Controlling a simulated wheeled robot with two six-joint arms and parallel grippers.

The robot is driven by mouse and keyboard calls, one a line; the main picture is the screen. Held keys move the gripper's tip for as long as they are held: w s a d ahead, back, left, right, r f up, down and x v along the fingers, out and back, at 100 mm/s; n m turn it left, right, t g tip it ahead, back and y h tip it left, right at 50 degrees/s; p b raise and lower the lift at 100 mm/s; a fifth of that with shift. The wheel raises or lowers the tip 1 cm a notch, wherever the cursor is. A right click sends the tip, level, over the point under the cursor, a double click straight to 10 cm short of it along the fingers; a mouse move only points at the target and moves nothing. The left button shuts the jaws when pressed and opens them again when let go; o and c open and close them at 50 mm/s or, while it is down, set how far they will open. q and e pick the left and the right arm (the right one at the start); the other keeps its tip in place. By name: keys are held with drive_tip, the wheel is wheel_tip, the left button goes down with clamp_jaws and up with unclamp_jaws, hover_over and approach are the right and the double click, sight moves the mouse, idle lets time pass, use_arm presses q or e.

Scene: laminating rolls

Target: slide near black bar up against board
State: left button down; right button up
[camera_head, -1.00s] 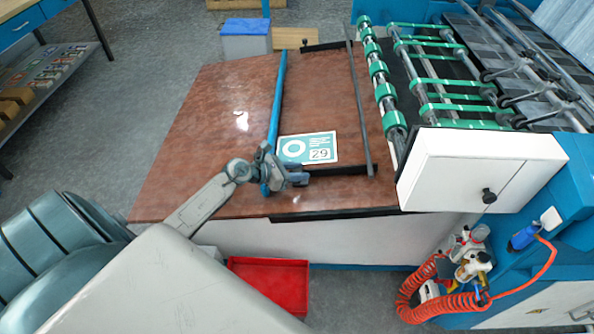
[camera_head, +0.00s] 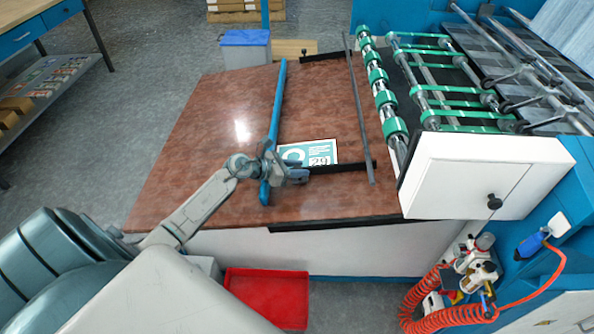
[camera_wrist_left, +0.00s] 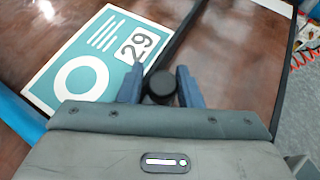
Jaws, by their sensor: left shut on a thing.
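The near black bar (camera_head: 342,167) lies across the near part of the brown tabletop, its left end at my left gripper (camera_head: 291,173). The gripper is shut on the bar's round black knob (camera_wrist_left: 160,86), one blue finger on each side. The board, a teal and white card marked 29 (camera_head: 310,150), lies flat just beyond the bar; it also shows in the left wrist view (camera_wrist_left: 97,62). In the wrist view the bar (camera_wrist_left: 178,37) runs along the board's edge, very close; I cannot tell if they touch all along. My right gripper is not in view.
A blue rail (camera_head: 277,110) runs along the board's left side, and a thin dark rod (camera_head: 358,105) stands to its right. A far black bar (camera_head: 325,56) lies at the back. Green-banded rollers (camera_head: 385,95) and a white housing (camera_head: 465,175) bound the right. The left tabletop (camera_head: 195,140) is clear.

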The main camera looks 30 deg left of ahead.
use_arm(q)
drive_tip(key=c, duration=1.1)
unclamp_jaws()
drive_tip(key=shift+c, duration=0.2)
drive_tip(key=shift+s+a, duration=0.2)
drive_tip(key=shift+s, duration=0.05)
drive_tip(key=b+v, duration=0.1)
drive_tip(key=v, duration=0.9)
drive_tip(key=shift+r, duration=0.1)
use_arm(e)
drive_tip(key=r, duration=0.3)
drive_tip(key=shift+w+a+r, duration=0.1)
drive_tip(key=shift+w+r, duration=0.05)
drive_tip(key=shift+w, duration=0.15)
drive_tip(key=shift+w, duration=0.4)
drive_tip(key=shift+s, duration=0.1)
